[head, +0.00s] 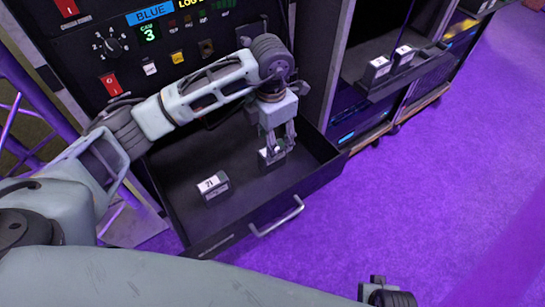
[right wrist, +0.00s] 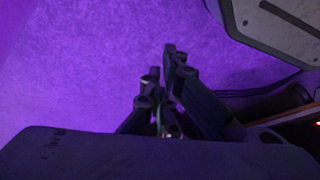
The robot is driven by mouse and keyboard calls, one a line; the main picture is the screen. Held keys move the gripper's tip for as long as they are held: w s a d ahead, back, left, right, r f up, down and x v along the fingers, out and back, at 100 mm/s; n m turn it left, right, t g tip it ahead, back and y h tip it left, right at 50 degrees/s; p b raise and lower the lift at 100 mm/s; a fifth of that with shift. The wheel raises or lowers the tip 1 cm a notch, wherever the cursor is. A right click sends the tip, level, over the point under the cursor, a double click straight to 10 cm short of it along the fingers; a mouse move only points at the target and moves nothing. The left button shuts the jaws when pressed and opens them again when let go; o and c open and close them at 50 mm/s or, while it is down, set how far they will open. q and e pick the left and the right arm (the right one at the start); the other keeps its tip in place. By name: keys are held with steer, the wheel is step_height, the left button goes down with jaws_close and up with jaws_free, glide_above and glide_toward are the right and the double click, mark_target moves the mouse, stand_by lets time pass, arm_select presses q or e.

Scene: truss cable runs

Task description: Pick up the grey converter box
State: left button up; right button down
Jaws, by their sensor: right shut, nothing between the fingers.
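A small grey box (head: 213,187) with a white numbered label sits in the open black drawer, left of my left gripper. A second small grey box (head: 267,158) is in the drawer, right at the fingertips of my left gripper (head: 277,148). That gripper points down and partly hides this box; I cannot tell whether its fingers grip it. Which box is the converter box is unclear. My right gripper (right wrist: 168,95) is shut and empty in the right wrist view, above purple floor.
The drawer's front wall (head: 215,240) carries a silver handle (head: 277,216). A control panel (head: 150,50) with switches stands behind it. Two similar boxes (head: 377,68) (head: 402,56) sit on another cabinet's tray (head: 415,75). Purple floor (head: 420,190) at right is clear.

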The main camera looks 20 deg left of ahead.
arm_select(q)
step_height(320, 180, down, 6)
steer(key=shift+d+f+b, duration=0.1)
steer(key=shift+d+b, duration=0.05)
steer(key=shift+b, duration=0.2)
arm_select(e)
steer(key=r, duration=0.3)
steer(key=shift+w, duration=0.35)
arm_select(q)
steer(key=shift+c, duration=0.4)
jaws_close()
